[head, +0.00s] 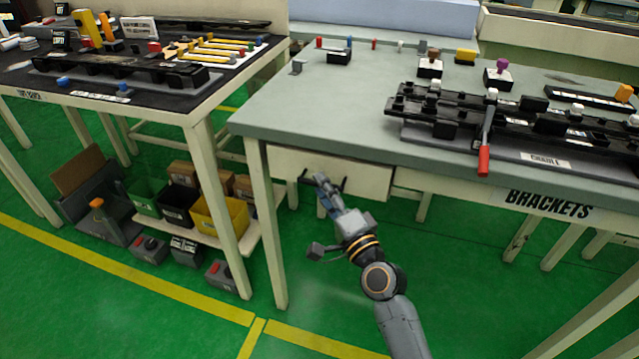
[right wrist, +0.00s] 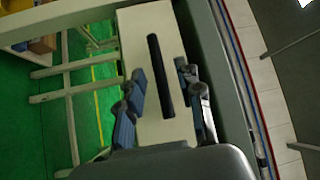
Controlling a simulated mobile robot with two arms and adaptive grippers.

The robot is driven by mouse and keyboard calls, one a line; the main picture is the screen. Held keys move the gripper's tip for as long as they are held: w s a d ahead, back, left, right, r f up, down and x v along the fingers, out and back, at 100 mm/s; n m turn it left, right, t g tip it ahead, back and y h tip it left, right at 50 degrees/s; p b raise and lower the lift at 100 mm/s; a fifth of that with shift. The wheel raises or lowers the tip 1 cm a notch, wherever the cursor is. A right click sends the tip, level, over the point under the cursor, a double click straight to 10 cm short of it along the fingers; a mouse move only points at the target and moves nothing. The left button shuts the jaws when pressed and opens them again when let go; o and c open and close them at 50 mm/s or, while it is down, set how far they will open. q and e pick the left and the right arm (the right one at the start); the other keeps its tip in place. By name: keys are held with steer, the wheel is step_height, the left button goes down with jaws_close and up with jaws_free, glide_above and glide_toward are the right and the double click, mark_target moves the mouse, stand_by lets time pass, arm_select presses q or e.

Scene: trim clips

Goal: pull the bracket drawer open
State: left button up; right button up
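The bracket drawer (head: 366,181) has a cream front under the grey tabletop of the brackets table and looks shut. Its dark bar handle (head: 305,176) is partly hidden by my right gripper (head: 323,182) in the head view. In the right wrist view the black handle (right wrist: 160,75) runs lengthwise between the two fingers of my right gripper (right wrist: 162,76). The fingers are open, one on each side of the handle, with gaps showing on both sides. The cream drawer front (right wrist: 140,30) lies behind the handle. My left gripper is not in view.
The brackets table (head: 290,110) bears black trim parts and a red-handled tool (head: 484,160) that overhangs its front edge. A dark-topped table (head: 150,95) stands to the left, with bins (head: 218,215) on a low shelf. The green floor before the drawer is clear.

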steer(key=shift+x, duration=1.1)
jaws_close()
